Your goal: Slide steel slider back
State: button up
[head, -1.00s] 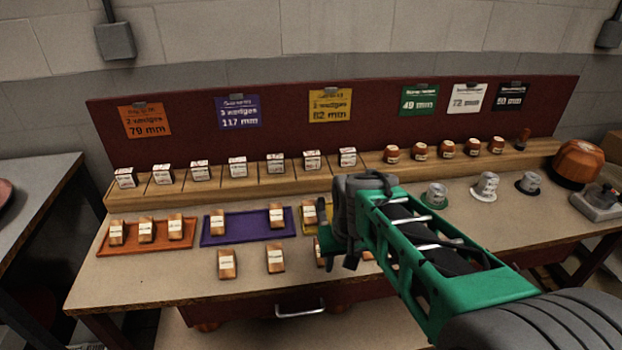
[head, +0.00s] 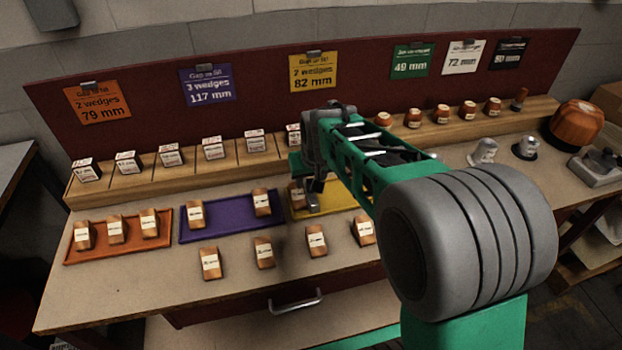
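A grey metal device (head: 598,168) stands at the far right of the bench, beside the round wooden hat block. It may carry the steel slider, but it is too small to tell its parts. My gripper (head: 312,195) is far to its left, over the yellow tray (head: 345,197), pointing down beside a wooden wedge (head: 297,194). Its fingers are partly hidden by my arm, so I cannot tell whether they are open or whether they touch the wedge.
An orange tray (head: 72,252) and a purple tray (head: 238,226) hold wedges. Several loose wedges lie in front, one a wedge (head: 210,264). White-labelled boxes and brown spools line the back ledge. A wooden hat block (head: 577,127) and a drawer handle (head: 297,303) also show.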

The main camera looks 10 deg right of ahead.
jog(key=shift+w+f, duration=0.2)
jog(key=shift+f, duration=0.3)
grip_shut()
dwell(1.1)
